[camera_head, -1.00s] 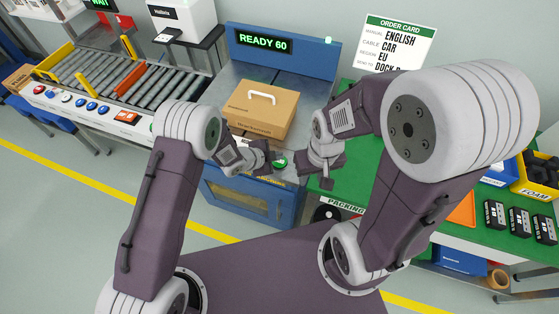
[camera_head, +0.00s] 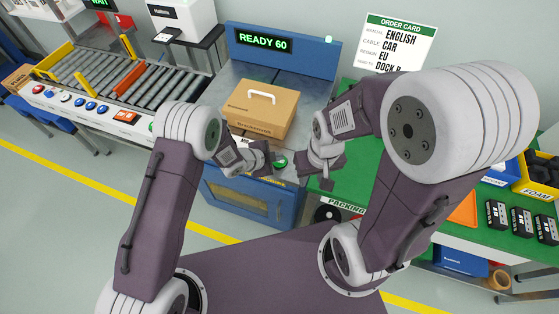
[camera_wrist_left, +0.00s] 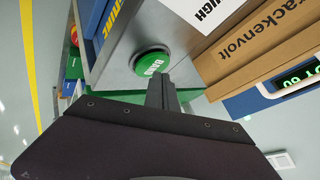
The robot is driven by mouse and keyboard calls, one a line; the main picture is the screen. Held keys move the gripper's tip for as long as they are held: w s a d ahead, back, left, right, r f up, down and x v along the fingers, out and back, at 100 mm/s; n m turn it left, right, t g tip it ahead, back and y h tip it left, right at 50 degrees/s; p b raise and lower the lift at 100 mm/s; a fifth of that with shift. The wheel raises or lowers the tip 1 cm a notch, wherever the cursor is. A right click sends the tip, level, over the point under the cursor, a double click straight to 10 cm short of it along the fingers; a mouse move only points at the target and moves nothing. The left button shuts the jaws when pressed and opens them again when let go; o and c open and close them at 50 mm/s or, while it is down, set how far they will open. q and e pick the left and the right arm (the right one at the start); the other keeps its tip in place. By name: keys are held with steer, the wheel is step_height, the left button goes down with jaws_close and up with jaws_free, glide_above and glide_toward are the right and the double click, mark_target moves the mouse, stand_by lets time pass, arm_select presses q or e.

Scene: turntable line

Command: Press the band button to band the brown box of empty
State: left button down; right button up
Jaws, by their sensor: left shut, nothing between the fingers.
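The brown box (camera_head: 260,108) with a white handle on top sits closed on the metal top of the blue banding machine (camera_head: 281,51), whose display reads READY 60. Part of the box also shows in the left wrist view (camera_wrist_left: 265,45).
A roller conveyor (camera_head: 100,77) with coloured buttons along its front stands at the left. A green packing bench (camera_head: 357,180) lies at the right, with black boxes (camera_head: 520,221) and bins. An order card (camera_head: 395,42) stands at the back. A printer (camera_head: 182,18) is behind the conveyor.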

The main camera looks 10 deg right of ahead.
mark_target(277, 163)
arm_select(q)
steer(key=shift+f+b, duration=0.5)
steer(key=shift+f, duration=0.05)
stand_by(0.4)
steer(key=shift+r, duration=0.1)
steer(key=shift+r+p, duration=0.75)
steer(key=shift+r, duration=0.1)
step_height(277, 163, up, 5)
steer(key=p, duration=0.4)
steer(key=shift+r, duration=0.1)
stand_by(1.3)
